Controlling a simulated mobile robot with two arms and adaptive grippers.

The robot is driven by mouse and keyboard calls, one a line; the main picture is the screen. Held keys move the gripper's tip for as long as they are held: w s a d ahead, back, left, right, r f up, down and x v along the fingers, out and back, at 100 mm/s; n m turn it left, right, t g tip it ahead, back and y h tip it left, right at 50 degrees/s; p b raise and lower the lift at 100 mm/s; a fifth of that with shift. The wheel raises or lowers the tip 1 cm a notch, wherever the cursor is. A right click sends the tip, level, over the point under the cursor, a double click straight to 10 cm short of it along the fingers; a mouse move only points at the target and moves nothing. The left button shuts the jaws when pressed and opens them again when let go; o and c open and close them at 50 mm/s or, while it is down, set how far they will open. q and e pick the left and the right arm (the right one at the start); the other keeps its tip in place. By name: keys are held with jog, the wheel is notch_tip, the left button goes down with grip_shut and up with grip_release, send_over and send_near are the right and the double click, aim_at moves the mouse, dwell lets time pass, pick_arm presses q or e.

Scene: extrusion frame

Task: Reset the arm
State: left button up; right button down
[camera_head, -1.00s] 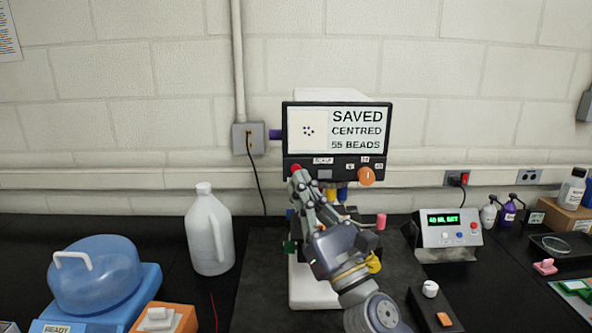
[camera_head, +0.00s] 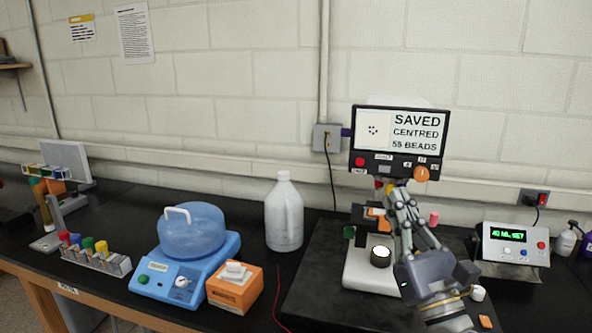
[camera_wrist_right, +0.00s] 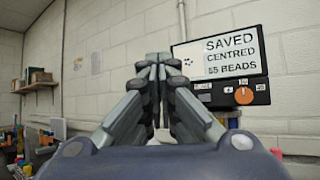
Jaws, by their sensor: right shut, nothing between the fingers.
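My right gripper (camera_head: 397,190) is shut and empty. In the head view it stands in front of the microscope (camera_head: 367,269), below the screen and its button panel, and hides part of the stage. The microscope's screen (camera_head: 402,133) reads SAVED, CENTRED, 55 BEADS. In the right wrist view the closed fingertips (camera_wrist_right: 160,62) point ahead, to the left of the screen (camera_wrist_right: 221,57) and apart from it. A red button (camera_head: 360,162) and an orange knob (camera_head: 421,174) sit below the screen. My left gripper is not in view.
A white jug (camera_head: 284,216) stands left of the microscope's dark mat (camera_head: 312,292). Further left are a blue machine with a domed lid (camera_head: 191,236), an orange box (camera_head: 235,291) and a rack of coloured caps (camera_head: 97,262). A control box (camera_head: 513,243) stands at right.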

jog(key=s+d+f+m+g+h, duration=0.25)
jog(key=d+f+m+h, duration=0.2)
jog(key=f+m, duration=0.6)
jog(key=s+d+f+m+g+h, duration=0.1)
jog(key=d+f+m+g+h, duration=0.35)
jog(key=f+m, duration=0.6)
jog(key=s+a+f+m+g, duration=0.2)
jog(key=s+f+m+g, duration=0.8)
jog(key=s+f, duration=0.6)
jog(key=s+a+f+m+g+y, duration=0.35)
jog(key=s+f+m, duration=0.35)
jog(key=s, duration=0.5)
notch_tip(320, 180, down, 29)
jog(key=n+g+b, duration=0.1)
jog(key=g, duration=0.1)
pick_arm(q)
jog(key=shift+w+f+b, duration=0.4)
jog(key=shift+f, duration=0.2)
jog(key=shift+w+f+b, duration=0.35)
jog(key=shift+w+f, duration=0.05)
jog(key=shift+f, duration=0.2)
pick_arm(e)
jog(key=s+d+f, duration=0.2)
jog(key=s+f, duration=1.5)
jog(key=shift+s+d+g+h, duration=0.3)
jog(key=shift+d+g+h, duration=0.05)
jog(key=shift+d+h, duration=0.1)
jog(key=shift+a, duration=0.1)
